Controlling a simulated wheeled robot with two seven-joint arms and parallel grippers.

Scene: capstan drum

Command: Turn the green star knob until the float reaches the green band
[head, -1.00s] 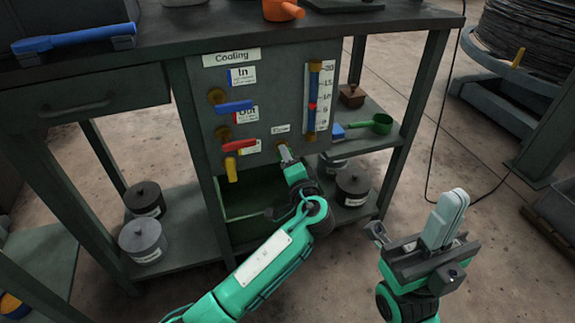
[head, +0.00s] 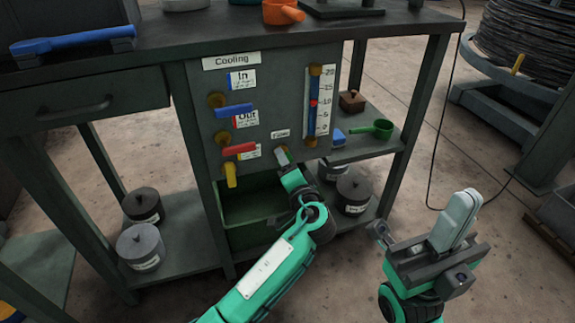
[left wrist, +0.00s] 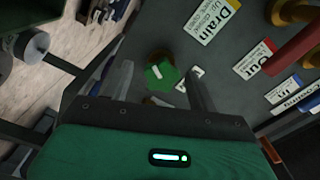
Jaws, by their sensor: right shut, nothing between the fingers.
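The green star knob (left wrist: 160,73) shows in the left wrist view between the two fingers of my left gripper (left wrist: 160,72). The fingers stand apart with visible gaps on both sides of the knob. In the head view my left gripper (head: 284,157) is at the panel under the small Flow label, and it hides the knob. The flow gauge (head: 320,100) is at the panel's right edge. Its red float (head: 314,103) sits near the 10 mark. I cannot make out the green band. My right gripper (head: 464,203) is shut and empty, away from the bench.
Blue (head: 234,110), red (head: 239,148) and yellow (head: 231,176) valve handles are left of the knob. A green bin (head: 250,205) stands below the panel. Lidded pots (head: 142,245) stand on the lower shelf. A cable spool (head: 530,50) is at far right.

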